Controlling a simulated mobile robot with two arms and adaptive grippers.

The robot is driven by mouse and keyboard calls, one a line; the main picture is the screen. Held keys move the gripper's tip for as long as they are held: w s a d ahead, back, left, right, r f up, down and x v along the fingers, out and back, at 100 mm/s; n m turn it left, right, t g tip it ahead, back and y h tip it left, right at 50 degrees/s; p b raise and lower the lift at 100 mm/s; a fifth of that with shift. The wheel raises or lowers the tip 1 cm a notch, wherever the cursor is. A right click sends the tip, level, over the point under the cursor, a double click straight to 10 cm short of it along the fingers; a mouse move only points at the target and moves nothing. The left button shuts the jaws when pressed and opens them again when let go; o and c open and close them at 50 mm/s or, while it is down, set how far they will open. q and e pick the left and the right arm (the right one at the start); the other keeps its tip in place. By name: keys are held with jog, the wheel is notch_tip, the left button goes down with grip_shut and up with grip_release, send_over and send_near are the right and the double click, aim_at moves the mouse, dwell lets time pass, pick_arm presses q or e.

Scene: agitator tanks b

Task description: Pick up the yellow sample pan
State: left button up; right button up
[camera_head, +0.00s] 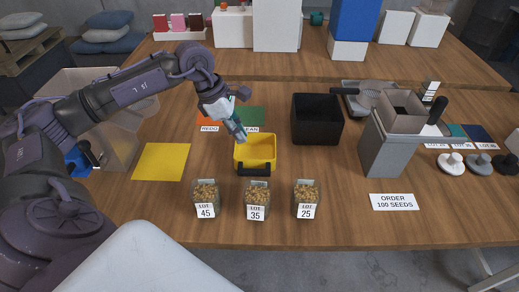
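The yellow sample pan (262,146) is a small open box with a dark handle on its near side. It sits on the wooden table in the middle of the camera_head view, behind the LOT jars. My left gripper (239,133) points down at the pan's left rear rim, and its fingertips overlap the rim in the picture. I cannot tell whether the fingers touch the pan or how far apart they are. My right gripper is not in view.
Several seed jars (256,202) stand in front of the pan. A black bin (316,120) stands to its right, with a grey hopper box (384,150) beyond. Red and green REDO/CLEAN mats (254,115) lie behind.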

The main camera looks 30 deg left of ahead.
pick_arm(q)
send_over(254, 161)
jog(key=a, duration=0.1)
notch_tip(254, 161, down, 5)
jog(key=shift+s+a+f+p, duration=0.15)
jog(key=shift+s+f+p, duration=0.05)
jog(key=shift+s+p, duration=0.2)
jog(key=p+x, duration=0.2)
jog(key=x, duration=0.2)
jog(key=shift+a+f, duration=0.1)
jog(key=shift+f, duration=0.05)
jog(key=shift+w+f, duration=0.2)
jog(key=shift+f, duration=0.2)
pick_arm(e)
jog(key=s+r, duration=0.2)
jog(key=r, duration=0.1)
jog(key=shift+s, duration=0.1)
pick_arm(q)
jog(key=shift+f+b, duration=0.25)
jog(key=shift+b, duration=0.15)
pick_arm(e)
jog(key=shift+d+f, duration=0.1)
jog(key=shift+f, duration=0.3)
pick_arm(q)
grip_shut()
